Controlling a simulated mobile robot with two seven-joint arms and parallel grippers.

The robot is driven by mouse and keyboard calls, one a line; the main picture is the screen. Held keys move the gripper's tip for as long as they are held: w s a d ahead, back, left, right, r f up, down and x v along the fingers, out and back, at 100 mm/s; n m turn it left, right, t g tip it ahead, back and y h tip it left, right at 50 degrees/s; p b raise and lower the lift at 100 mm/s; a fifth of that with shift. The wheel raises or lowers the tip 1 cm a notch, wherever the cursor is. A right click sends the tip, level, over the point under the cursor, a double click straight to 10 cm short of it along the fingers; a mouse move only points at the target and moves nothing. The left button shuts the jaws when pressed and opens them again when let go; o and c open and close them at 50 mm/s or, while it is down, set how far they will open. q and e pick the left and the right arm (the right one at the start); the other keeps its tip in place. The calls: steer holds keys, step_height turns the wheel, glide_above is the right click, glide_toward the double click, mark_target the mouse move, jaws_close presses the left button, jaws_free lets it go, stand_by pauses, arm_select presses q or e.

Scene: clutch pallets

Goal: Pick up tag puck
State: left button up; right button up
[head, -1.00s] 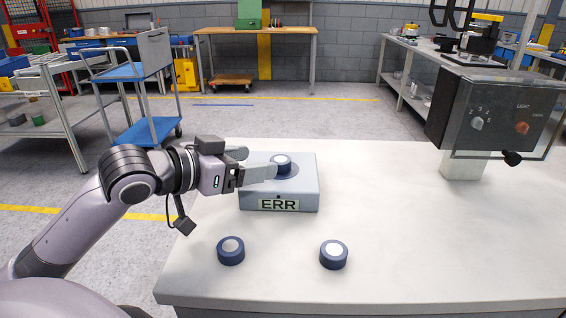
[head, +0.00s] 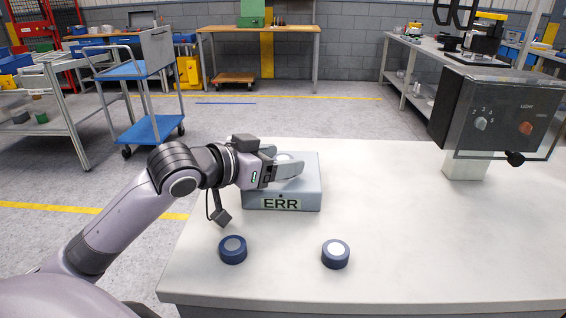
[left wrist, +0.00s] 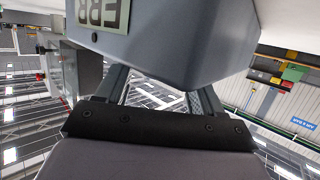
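A grey box (head: 311,181) with an "ERR" display (head: 281,204) stands on the white table. A dark blue puck with a pale top (head: 283,157) sits on the box, mostly hidden by my left gripper (head: 286,163). The gripper is open, its fingers reaching in from the left on either side of the puck; I cannot tell whether they touch it. The left wrist view shows the spread fingers (left wrist: 160,88) and the box (left wrist: 180,45), but no puck. Two more pucks lie near the table's front: one with a grey top (head: 233,249), one with a white top (head: 335,254). My right gripper is out of view.
A dark control box with knobs (head: 495,115) and a clear cover stands on a pale post at the table's right. A blue-shelved cart (head: 150,130) stands on the floor beyond the table's left.

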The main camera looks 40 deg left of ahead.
arm_select(q)
steer(key=c, duration=1)
steer(key=shift+o, duration=0.2)
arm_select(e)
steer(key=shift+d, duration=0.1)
arm_select(q)
steer(key=shift+r, duration=0.1)
step_height(320, 180, up, 20)
steer(key=p, duration=0.6)
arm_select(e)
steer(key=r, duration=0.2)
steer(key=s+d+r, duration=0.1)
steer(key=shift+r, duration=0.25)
